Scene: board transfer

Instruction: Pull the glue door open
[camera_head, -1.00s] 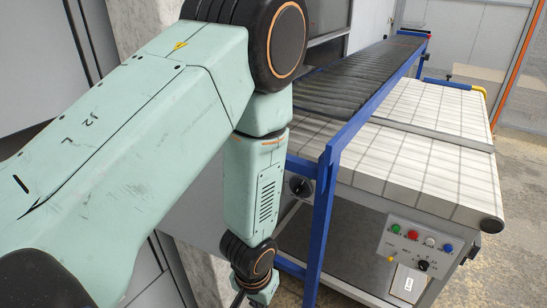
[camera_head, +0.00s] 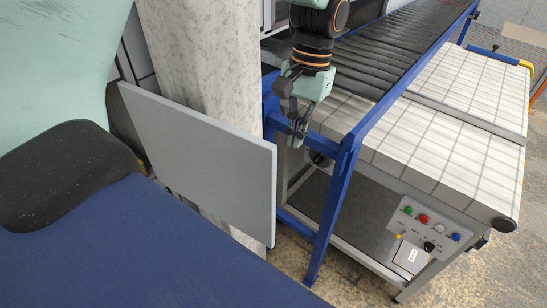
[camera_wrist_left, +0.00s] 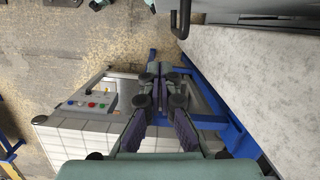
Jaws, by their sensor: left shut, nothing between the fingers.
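A flat grey panel (camera_head: 200,150), which looks like the glue door, stands out from beside the pale stone column, upright and edge toward the conveyor. Its right edge is free, and its left end passes behind my arm. My left gripper (camera_head: 298,138) is shut and empty beyond the panel's right edge, above the blue conveyor frame and apart from the panel. In the left wrist view its fingers (camera_wrist_left: 160,72) are close together with nothing between them. A dark hooked handle (camera_wrist_left: 180,20) shows at the top there, apart from the fingers. My right gripper is not in view.
The blue conveyor frame (camera_head: 345,165) and a white tiled-looking belt table (camera_head: 455,120) stand at right, with a button panel (camera_head: 428,228) in front. The stone column (camera_head: 190,60) rises behind the panel. Some floor (camera_head: 285,262) is bare between panel and frame.

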